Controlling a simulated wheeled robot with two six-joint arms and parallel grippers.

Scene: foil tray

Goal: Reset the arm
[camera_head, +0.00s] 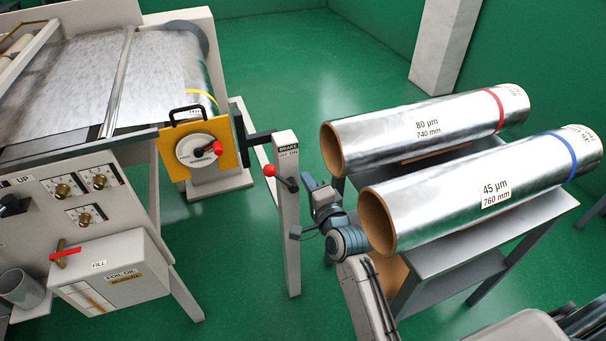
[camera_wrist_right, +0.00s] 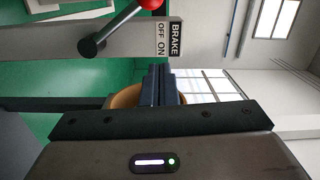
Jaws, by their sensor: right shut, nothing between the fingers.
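My right arm rises from the bottom middle in the head view. Its gripper (camera_head: 308,183) is beside the brake post (camera_head: 287,215), between the post and the foil rolls. In the right wrist view the fingers (camera_wrist_right: 163,84) are together and hold nothing. The brake lever with its red knob (camera_head: 269,170) is on the post and points left, apart from the gripper. The lever also shows in the right wrist view (camera_wrist_right: 117,27), near the BRAKE OFF ON label (camera_wrist_right: 169,38). My left gripper is not in view.
The 45 µm roll (camera_head: 490,191) and the 80 µm roll (camera_head: 425,126) lie on a grey stand (camera_head: 500,240) to the right. The foil machine (camera_head: 95,205) with its yellow mandrel plate (camera_head: 243,145) stands left. Green floor (camera_head: 290,60) is clear behind.

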